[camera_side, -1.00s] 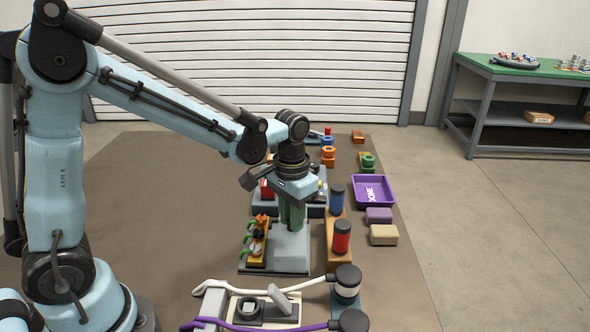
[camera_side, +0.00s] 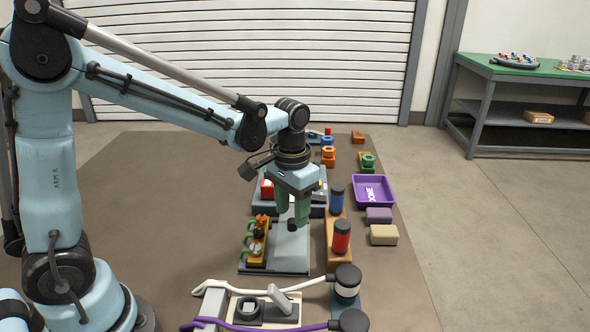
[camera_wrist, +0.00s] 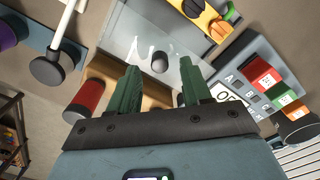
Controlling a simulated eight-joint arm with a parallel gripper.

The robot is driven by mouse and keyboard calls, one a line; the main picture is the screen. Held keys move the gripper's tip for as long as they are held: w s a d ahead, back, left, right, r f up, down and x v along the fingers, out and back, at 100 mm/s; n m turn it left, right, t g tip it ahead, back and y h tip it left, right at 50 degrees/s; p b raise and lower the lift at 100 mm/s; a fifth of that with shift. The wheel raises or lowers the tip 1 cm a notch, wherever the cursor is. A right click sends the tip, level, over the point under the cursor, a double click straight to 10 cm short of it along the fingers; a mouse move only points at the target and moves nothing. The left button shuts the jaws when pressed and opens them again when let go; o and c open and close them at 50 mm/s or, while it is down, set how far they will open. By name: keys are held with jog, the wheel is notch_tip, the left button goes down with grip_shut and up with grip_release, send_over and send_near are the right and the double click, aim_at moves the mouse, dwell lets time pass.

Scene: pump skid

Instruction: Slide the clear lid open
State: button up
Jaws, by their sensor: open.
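The clear lid (camera_wrist: 135,45) looks like a pale see-through panel in the wrist view. A dark round knob (camera_wrist: 160,62) stands on it. In the side view the panel (camera_side: 290,252) lies on a low base, with the dark knob (camera_side: 291,224) near its far part. My gripper (camera_side: 292,217) points down over the panel with its green fingers apart and nothing held. In the wrist view the fingers (camera_wrist: 158,68) are on either side of the knob's line of sight. I cannot tell how far above it they are.
A yellow block with orange and green parts (camera_side: 257,245) stands left of the panel. Red (camera_side: 341,237) and blue (camera_side: 337,198) cylinders stand on an orange-brown block to its right. A purple tray (camera_side: 374,190) lies farther right. Hoses and a dark-capped post (camera_side: 347,281) are in front.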

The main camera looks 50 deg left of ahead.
notch_tip(320, 180, up, 10)
dwell(0.5)
jog(key=shift+s, duration=0.1)
jog(key=t, duration=0.7)
send_near(289, 221)
jog(key=shift+s+a+r, duration=0.3)
jog(key=shift+s+a, duration=0.2)
jog(key=shift+s, duration=0.1)
jog(key=shift+s+a+r, duration=0.25)
jog(key=shift+s+a, duration=0.2)
jog(key=shift+s, duration=0.15)
